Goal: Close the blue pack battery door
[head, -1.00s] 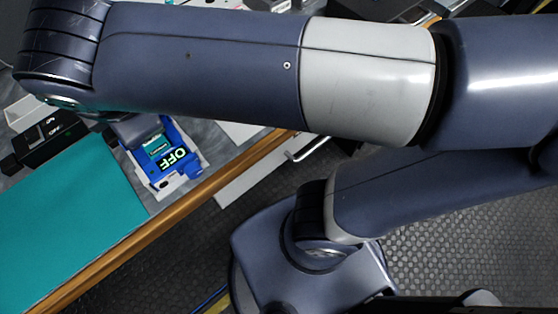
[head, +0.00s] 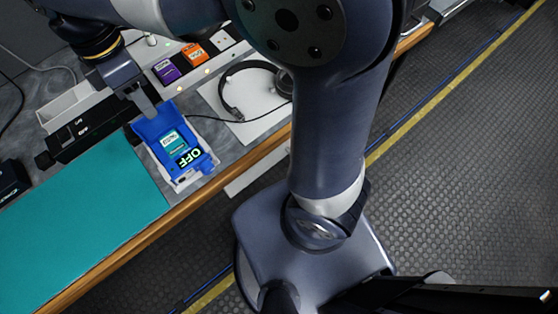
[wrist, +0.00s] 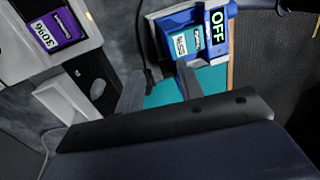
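The blue pack (head: 206,165) lies in a white cradle on the bench, its screen reading OFF. A teal battery (head: 172,143) with a pale label shows in its open bay. A blue flap (head: 154,124), which looks like the battery door, stands open at the pack's far left end. My gripper (head: 148,106) is just above and behind that flap; I cannot tell whether they touch. In the wrist view my gripper (wrist: 160,70) has its two fingers apart with nothing held between them. The pack (wrist: 216,56) is just beyond the fingertips there; the door is hard to make out.
A teal mat (head: 85,220) covers the near left bench. A black box (head: 88,132) and pale tray (head: 72,104) are left of the pack. Headphones (head: 232,100) lie to the right, with purple (head: 166,72) and orange (head: 194,54) packs behind. A wooden edge (head: 232,170) runs along the front.

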